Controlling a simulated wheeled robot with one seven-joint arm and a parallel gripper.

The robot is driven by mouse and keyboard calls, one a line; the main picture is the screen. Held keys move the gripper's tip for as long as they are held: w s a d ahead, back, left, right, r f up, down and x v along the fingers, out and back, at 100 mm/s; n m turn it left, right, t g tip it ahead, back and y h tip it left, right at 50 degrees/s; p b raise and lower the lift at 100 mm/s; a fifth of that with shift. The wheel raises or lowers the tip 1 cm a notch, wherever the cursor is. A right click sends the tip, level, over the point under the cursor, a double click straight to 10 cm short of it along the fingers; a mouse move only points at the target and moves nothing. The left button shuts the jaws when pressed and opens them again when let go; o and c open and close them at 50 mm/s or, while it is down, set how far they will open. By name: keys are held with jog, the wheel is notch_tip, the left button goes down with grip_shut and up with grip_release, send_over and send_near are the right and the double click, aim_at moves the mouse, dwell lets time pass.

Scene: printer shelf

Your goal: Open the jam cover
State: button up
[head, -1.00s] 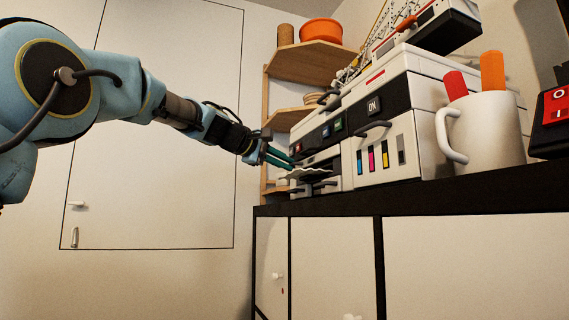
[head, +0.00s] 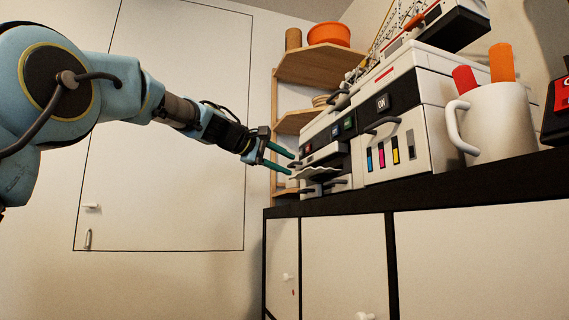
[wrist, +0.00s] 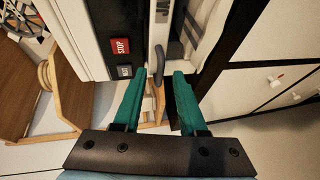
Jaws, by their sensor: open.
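The white printer (head: 430,115) stands on the dark counter. It has a black front panel with ON and STOP buttons. My gripper (head: 291,164) is open and empty, with its teal fingers pointing at the printer's left end. In the wrist view, a dark curved handle (wrist: 157,62) lies just ahead of and between the fingertips of my gripper (wrist: 159,76). The fingers do not visibly touch it. Another dark handle (head: 383,124) sits above the coloured ink strips. I cannot tell for certain which panel is the jam cover.
A white mug (head: 497,125) with red and orange sticks stands right of the printer on the counter (head: 420,191). A wooden shelf (head: 312,66) with an orange bowl (head: 329,35) is behind. White paper-like sheets (head: 317,172) stick out near my fingers.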

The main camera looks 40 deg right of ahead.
jog(key=b+v, duration=0.4)
jog(key=v, duration=0.6)
jog(key=shift+a, duration=0.4)
jog(key=shift+r, duration=0.1)
jog(key=w+a+f+n+t+y, duration=0.15)
jog(key=w+a+f, duration=0.35)
jog(key=f, duration=0.5)
jog(key=w+a+f+n+t+y, duration=0.1)
jog(key=w+a+f+t+y, duration=0.15)
jog(key=w+f, duration=0.55)
jog(key=a+f+y, duration=0.5)
jog(key=a+f, duration=0.6)
jog(key=f, duration=0.5)
jog(key=s+a+f+y, duration=0.2)
jog(key=a+f+y, duration=0.1)
jog(key=a+f, duration=1)
jog(key=s+a+f+m+g+y, duration=0.3)
jog(key=s+a+f, duration=1)
jog(key=shift+s+a, duration=0.25)
jog(key=shift+a, duration=0.05)
